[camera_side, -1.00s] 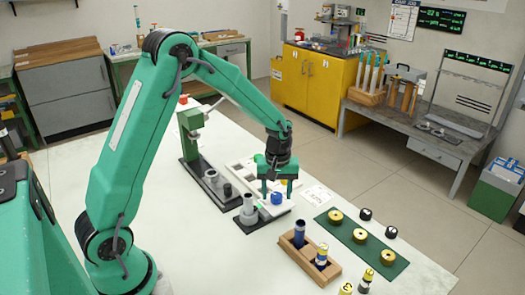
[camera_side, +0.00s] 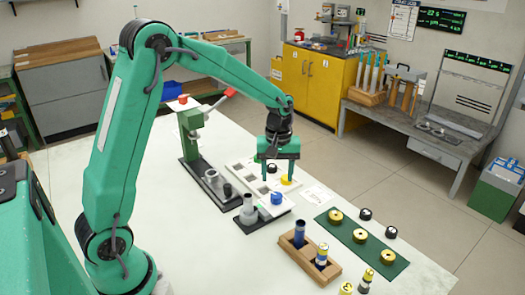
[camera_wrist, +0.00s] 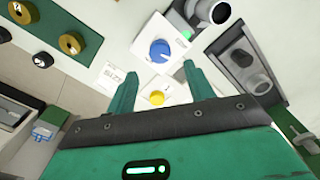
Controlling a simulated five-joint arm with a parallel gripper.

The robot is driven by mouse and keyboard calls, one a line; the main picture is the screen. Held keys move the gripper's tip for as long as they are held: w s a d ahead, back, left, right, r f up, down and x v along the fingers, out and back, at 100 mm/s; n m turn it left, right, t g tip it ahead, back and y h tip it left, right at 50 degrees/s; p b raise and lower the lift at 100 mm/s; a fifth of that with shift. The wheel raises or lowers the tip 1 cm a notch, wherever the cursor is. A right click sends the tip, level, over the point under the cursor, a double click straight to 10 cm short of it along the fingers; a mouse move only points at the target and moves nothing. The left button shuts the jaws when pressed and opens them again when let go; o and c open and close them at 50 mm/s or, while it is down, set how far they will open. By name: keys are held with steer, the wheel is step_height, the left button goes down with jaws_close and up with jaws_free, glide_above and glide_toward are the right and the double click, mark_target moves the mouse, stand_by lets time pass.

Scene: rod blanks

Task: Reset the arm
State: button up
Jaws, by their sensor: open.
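My gripper (camera_side: 277,177) is open and empty, pointing down above the white panel in the side view. In the wrist view its two fingers (camera_wrist: 159,72) are spread, with nothing between the tips but the panel behind. A blue knob (camera_side: 277,198) sits on the near white plate, and it also shows in the wrist view (camera_wrist: 160,50). A yellow knob (camera_side: 287,181) lies just behind it, seen between the fingers in the wrist view (camera_wrist: 157,98). A black knob (camera_side: 272,168) is partly hidden by the gripper.
A green mat (camera_side: 345,240) with brass discs lies to the right, black caps beside it. A green press (camera_side: 190,125) and grey fixture (camera_side: 248,212) stand left of the panel.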

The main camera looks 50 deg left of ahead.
steer(key=shift+r, duration=0.6)
steer(key=s+d+r+m+t, duration=0.3)
steer(key=s+r+m, duration=0.2)
steer(key=s+r, duration=0.45)
steer(key=s+d+r+m+t, duration=0.2)
steer(key=s+m, duration=0.3)
steer(key=s, duration=0.7)
steer(key=shift+r+m+t, duration=0.3)
steer(key=shift+r+m, duration=0.05)
steer(key=shift+m, duration=0.05)
